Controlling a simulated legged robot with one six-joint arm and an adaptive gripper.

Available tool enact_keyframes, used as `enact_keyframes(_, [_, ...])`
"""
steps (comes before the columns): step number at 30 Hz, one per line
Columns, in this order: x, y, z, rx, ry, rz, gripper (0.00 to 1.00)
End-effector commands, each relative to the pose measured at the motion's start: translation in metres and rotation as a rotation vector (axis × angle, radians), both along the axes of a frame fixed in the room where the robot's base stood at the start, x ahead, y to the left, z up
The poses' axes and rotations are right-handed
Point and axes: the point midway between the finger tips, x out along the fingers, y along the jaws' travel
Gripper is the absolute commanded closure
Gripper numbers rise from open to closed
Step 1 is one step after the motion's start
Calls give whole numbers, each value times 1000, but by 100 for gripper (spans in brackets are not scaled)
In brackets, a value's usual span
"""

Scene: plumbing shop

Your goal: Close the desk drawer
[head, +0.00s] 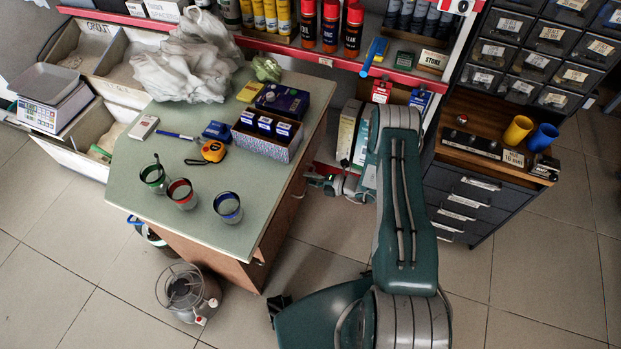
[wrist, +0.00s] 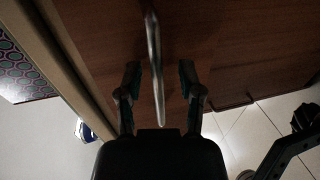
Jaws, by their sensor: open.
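The desk (head: 215,228) has a pale green top and brown wooden sides. Its drawer side faces right in the head view, with a small metal handle (head: 298,195) on it. My gripper (head: 312,180) is beside that side, partly hidden by my arm. In the wrist view, my gripper (wrist: 160,82) is open, with one finger on each side of a long metal handle (wrist: 155,75). The brown wooden drawer front (wrist: 215,60) lies behind the fingers. I cannot tell whether they touch it, or how far the drawer stands out.
Three glasses (head: 181,193), a tape measure (head: 212,151) and a patterned box (head: 265,146) stand on the desk. A round metal device (head: 188,290) is on the floor at its front. A dark drawer cabinet (head: 465,200) stands to the right. Tiled floor (head: 540,260) is clear at lower right.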

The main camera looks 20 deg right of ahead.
Motion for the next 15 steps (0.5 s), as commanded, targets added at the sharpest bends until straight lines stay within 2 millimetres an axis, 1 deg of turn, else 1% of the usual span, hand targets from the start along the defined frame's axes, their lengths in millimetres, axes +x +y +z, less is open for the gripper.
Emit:
enact_keyframes(2, [0, 0, 0, 0, 0, 1, 52])
enact_keyframes(3, [0, 0, 0, 0, 0, 1, 56])
enact_keyframes(5, [0, 0, 0, 0, -1, 1, 83])
enact_keyframes(6, [0, 0, 0, -1, 0, 1, 100])
enact_keyframes(15, [1, 3, -1, -1, 3, 3, 100])
